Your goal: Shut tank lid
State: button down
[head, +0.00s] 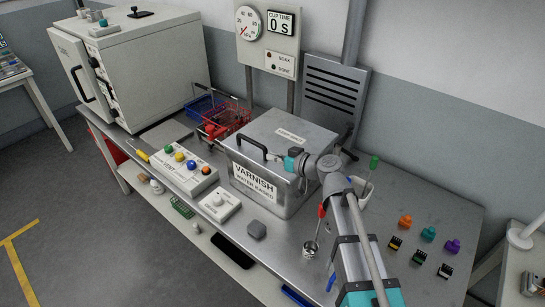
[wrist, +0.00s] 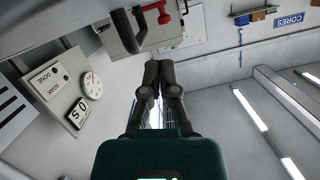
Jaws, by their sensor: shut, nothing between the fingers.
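The varnish tank (head: 258,186) is a grey metal box in the middle of the bench, with a "VARNISH" label on its front. Its lid (head: 287,128) lies over the top and looks flat and down in the head view; whether it is fully seated I cannot tell. A black bar handle (head: 250,147) is on the lid's front left edge. My gripper (head: 291,158) is at the tank's front edge, by the right end of the handle; whether it touches is unclear. In the wrist view my gripper's (wrist: 157,75) dark fingers are together and empty.
A control box (head: 184,171) with coloured buttons and a white knob box (head: 219,205) stand left of the tank. Red and blue wire baskets (head: 226,116) are behind it. A gauge panel (head: 268,42) is above. Small coloured connectors (head: 428,233) lie at the right.

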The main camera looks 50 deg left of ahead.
jog(key=shift+r+p, duration=1.35)
jog(key=shift+r, duration=0.25)
jog(key=p+v, duration=0.2)
jog(key=v, duration=0.8)
jog(key=shift+s, duration=0.45)
jog(key=shift+d+f, duration=0.1)
jog(key=shift+f, duration=0.05)
jog(key=w+d+f+m+t+h, duration=0.1)
jog(key=w+d+f+m+h, duration=0.3)
jog(key=d, duration=0.6)
jog(key=w+d+f+m+t+h, duration=0.1)
jog(key=w+d+f+m+t, duration=0.15)
jog(key=w+d, duration=0.5)
jog(key=w+d+f+m+t+h, duration=0.1)
jog(key=w+d+f+m+h, duration=0.2)
jog(key=d, duration=0.8)
jog(key=d+f+m+h, duration=0.2)
jog(key=d+m+h, duration=0.1)
jog(key=d, duration=1.2)
jog(key=s+d+f+m+h, duration=0.1)
jog(key=d+m, duration=0.4)
jog(key=d, duration=1.1)
jog(key=f+h, duration=0.1)
jog(key=h, duration=0.1)
jog(key=shift+f+m+h, duration=0.3)
jog(key=shift+f+m, duration=0.05)
jog(key=shift+s+g, duration=0.15)
jog(key=shift+g, duration=0.1)
